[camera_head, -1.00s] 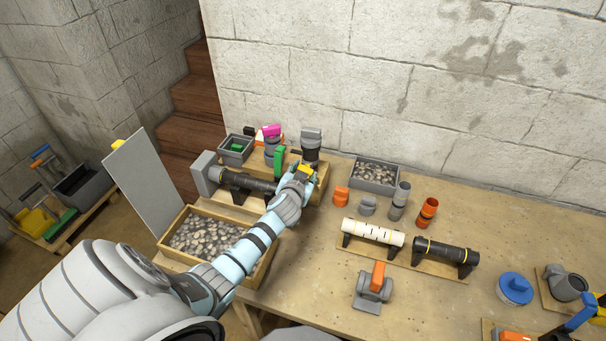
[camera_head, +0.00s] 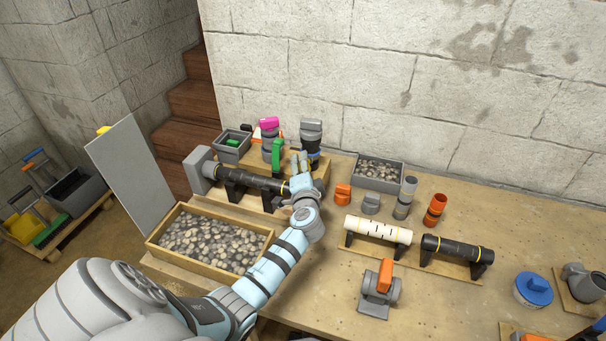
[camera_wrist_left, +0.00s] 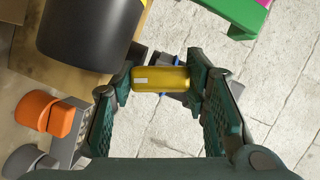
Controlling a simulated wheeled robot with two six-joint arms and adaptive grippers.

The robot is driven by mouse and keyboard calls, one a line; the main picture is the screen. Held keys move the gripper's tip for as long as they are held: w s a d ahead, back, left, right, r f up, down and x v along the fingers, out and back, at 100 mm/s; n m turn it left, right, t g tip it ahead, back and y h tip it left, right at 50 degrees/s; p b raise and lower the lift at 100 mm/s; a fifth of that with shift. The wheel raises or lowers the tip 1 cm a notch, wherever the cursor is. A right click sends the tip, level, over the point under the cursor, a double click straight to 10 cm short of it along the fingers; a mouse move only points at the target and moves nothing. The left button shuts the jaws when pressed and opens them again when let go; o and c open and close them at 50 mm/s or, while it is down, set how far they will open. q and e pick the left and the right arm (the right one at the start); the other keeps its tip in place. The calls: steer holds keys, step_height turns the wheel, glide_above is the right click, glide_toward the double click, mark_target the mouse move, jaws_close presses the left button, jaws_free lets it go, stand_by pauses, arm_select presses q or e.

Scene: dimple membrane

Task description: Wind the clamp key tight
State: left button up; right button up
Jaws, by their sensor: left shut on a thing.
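The clamp key appears as a short yellow bar (camera_wrist_left: 160,79) with a small pale patch in the left wrist view. It lies crosswise between the fingertips of my left gripper (camera_wrist_left: 162,82), which is shut on it. In the head view my left gripper (camera_head: 300,165) is at the right end of a black pipe (camera_head: 252,180) on a wooden stand, and its fingers mostly hide the key. A big dark cylinder end (camera_wrist_left: 88,32) is close to the fingers in the left wrist view. The clamp's mechanism is mostly hidden. My right gripper is out of view.
A wooden tray of stones (camera_head: 205,262) sits in front of the pipe. A green upright part (camera_head: 276,155) and a black fitting with grey cap (camera_head: 311,138) stand close behind the gripper. An orange cap (camera_head: 343,194) is to the right. Bare tabletop (camera_head: 325,265) lies at front.

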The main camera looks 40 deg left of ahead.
arm_select(q)
steer(key=shift+f+m+b, duration=0.1)
steer(key=shift+m+b, duration=0.4)
steer(key=shift+m, duration=0.1)
steer(key=shift+y, duration=0.3)
steer(key=o, duration=1.1)
steer(key=shift+o, duration=0.2)
steer(key=shift+d, duration=0.1)
steer(key=v, duration=1.2)
